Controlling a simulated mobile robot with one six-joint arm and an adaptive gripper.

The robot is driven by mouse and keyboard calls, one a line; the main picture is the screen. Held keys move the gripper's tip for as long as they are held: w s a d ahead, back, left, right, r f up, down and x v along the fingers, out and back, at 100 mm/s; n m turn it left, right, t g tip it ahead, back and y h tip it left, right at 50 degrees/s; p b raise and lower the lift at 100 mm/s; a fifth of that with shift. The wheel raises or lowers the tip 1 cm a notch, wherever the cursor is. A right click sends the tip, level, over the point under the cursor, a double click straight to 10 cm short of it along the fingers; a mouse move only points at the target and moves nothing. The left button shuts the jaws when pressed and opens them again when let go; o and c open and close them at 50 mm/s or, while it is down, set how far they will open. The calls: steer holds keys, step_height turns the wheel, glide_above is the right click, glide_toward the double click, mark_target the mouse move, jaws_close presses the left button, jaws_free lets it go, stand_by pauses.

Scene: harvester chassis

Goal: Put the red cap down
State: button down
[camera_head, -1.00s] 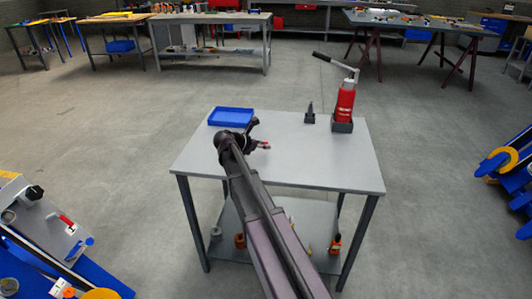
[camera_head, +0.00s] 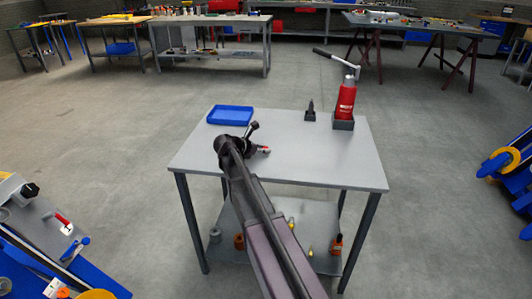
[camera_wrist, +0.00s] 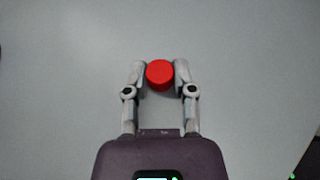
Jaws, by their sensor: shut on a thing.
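The red cap (camera_wrist: 160,74) is round and sits between the fingertips of my gripper (camera_wrist: 160,80) in the wrist view. The gripper is shut on it, with one finger on each side. Plain grey tabletop shows behind the cap, and I cannot tell whether the cap touches it. In the head view my gripper (camera_head: 263,149) is small, over the left-middle part of the grey table (camera_head: 320,160). The cap shows there only as a small reddish spot, partly hidden by the fingers.
A blue tray (camera_head: 231,115) lies at the table's back left. A red bottle jack (camera_head: 346,100) with a raised handle stands at the back right, beside a small dark upright part (camera_head: 310,112). The table's right and front areas are clear. Several small parts lie on the lower shelf.

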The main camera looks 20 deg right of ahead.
steer(key=shift+f, duration=0.15)
steer(key=shift+c, duration=2.2)
jaws_free()
steer(key=shift+a+r, duration=0.2)
steer(key=shift+r, duration=0.1)
steer(key=p+v, duration=0.5)
steer(key=v, duration=0.4)
steer(key=shift+s+a+r, duration=0.15)
steer(key=shift+a, duration=0.05)
steer(key=shift+v, duration=1)
